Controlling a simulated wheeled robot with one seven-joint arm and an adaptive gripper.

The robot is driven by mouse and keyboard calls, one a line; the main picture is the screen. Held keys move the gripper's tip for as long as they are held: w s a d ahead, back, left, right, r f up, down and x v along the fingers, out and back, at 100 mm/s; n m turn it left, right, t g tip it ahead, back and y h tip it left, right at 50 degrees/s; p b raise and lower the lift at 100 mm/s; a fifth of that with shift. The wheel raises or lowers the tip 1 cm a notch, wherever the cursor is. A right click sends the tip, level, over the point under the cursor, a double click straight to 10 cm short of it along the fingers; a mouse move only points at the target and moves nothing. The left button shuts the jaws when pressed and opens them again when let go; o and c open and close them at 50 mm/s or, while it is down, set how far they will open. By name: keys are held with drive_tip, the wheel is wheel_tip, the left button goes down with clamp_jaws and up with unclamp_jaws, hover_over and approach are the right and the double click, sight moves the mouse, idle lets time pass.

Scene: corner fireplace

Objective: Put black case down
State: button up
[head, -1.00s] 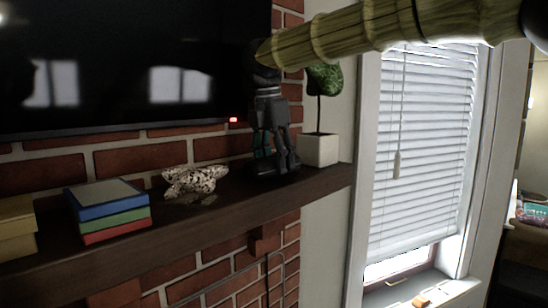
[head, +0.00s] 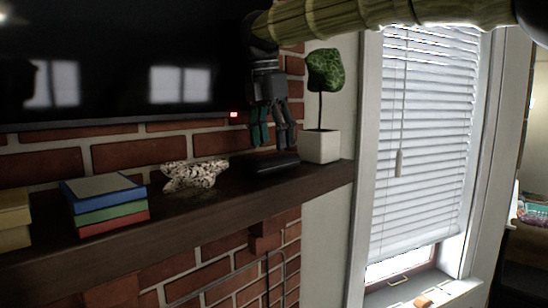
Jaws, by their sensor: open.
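The black case (head: 272,164) lies flat on the dark wooden mantel (head: 225,205), between the speckled ornament and the potted plant. My gripper (head: 272,142) is above the case, pointing down, with its fingers spread and open. A small gap shows between the fingertips and the case. The case is dark against the dark shelf, so its far edge is hard to make out.
A potted topiary (head: 320,146) stands close to the right of the case. A speckled ornament (head: 195,175) and stacked coloured books (head: 104,205) are to the left. The television (head: 120,60) and brick wall are close behind my gripper. A window with blinds (head: 425,150) is at right.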

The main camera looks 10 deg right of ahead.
sight(268, 156)
wheel_tip(268, 156, up, 7)
drive_tip(key=a+b, duration=0.1)
drive_tip(key=shift+s, duration=0.35)
